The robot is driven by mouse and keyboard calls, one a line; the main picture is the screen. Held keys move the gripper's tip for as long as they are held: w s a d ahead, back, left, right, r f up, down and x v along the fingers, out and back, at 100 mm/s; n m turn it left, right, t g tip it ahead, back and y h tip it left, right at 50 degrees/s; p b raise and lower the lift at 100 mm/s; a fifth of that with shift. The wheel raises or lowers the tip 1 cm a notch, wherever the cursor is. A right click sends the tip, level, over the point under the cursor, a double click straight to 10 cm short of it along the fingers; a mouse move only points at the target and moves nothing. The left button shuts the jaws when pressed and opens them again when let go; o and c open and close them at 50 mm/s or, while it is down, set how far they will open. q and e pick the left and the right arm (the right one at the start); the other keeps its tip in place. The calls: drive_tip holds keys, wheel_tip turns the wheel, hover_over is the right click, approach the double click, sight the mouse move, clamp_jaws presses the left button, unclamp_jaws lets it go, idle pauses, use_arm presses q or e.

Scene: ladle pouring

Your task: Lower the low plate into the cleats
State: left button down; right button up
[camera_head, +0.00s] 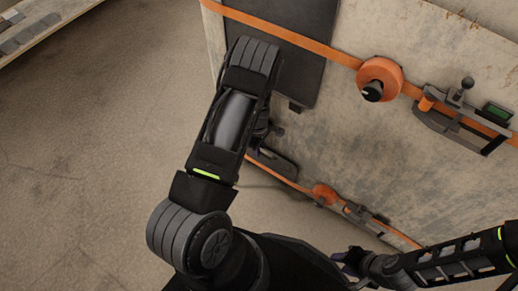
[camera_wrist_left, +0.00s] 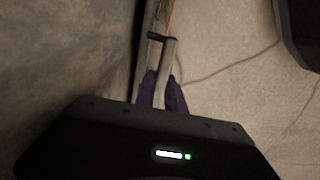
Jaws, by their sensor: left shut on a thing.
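My left gripper (camera_wrist_left: 161,82) has purple fingers closed on a narrow grey bar (camera_wrist_left: 168,55), whose far end meets a dark fitting. In the head view my left forearm and wrist hide most of this gripper and what it holds. A dark flat plate (camera_head: 305,45) lies against the upper left of the worn board, partly behind an orange strap. A small dark block (camera_head: 297,105) sits at its lower edge; I cannot tell if it is a cleat. My right gripper (camera_head: 350,260) is low at the right, small and dark; its fingers are unclear.
The large worn board (camera_head: 400,150) carries an orange reel (camera_head: 380,78) and a dark bracket with a small green screen (camera_head: 496,113). A lower orange strap (camera_head: 290,182) has a second reel (camera_head: 325,193). The concrete floor (camera_head: 90,150) at left is clear.

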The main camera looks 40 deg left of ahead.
use_arm(q)
drive_tip(key=shift+w+a+f, duration=0.1)
drive_tip(key=shift+f, duration=0.05)
use_arm(e)
drive_tip(key=shift+f, duration=0.2)
use_arm(q)
drive_tip(key=c, duration=1.3)
unclamp_jaws()
